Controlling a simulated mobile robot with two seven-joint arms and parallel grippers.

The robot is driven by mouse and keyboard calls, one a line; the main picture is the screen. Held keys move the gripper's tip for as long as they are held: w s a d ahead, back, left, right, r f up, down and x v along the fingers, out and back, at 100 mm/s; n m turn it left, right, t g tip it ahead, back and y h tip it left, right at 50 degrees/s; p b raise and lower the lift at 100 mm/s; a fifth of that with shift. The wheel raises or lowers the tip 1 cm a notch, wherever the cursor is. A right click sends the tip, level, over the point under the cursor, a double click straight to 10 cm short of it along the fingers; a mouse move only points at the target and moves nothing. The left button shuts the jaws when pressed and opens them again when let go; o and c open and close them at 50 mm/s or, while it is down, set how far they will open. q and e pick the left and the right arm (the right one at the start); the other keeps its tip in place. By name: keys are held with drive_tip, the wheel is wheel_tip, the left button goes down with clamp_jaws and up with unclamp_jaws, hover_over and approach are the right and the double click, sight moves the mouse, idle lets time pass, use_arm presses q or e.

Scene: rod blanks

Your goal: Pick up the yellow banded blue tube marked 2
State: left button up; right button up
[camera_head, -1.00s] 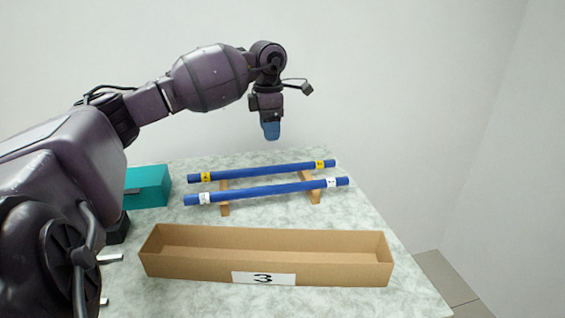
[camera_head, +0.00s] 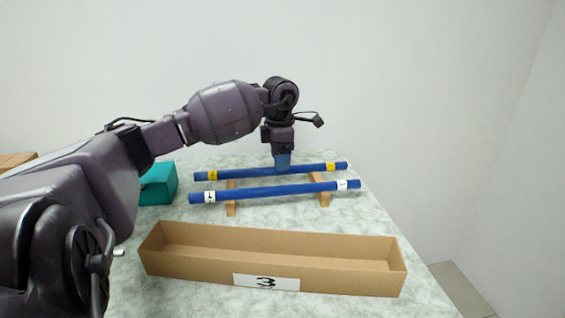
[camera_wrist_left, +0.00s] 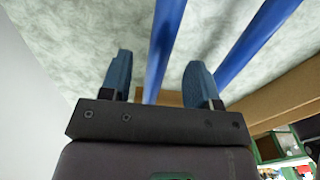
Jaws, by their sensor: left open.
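The yellow-banded blue tube (camera_head: 250,172) lies across two wooden supports at the back of the table, with a yellow band near each end. The marks on its bands are too small to read. My left gripper (camera_head: 282,166) points down at the middle of this tube. In the left wrist view the open fingers (camera_wrist_left: 160,80) stand on either side of the tube (camera_wrist_left: 164,35), with gaps visible. A second blue tube, with white bands (camera_head: 270,191), lies parallel in front; it also shows at the right of the left wrist view (camera_wrist_left: 255,42). My right gripper is not seen.
A long open cardboard box (camera_head: 200,268) marked 3 stands in front of the tubes and looks empty. A teal box (camera_head: 158,184) is at the left, partly behind my arm. The wooden supports (camera_head: 231,208) hold both tubes above the marbled table (camera_head: 375,215).

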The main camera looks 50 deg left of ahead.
use_arm(q)
wheel_tip(320, 180, down, 3)
drive_tip(key=shift+r, duration=0.15)
drive_tip(key=c, duration=1)
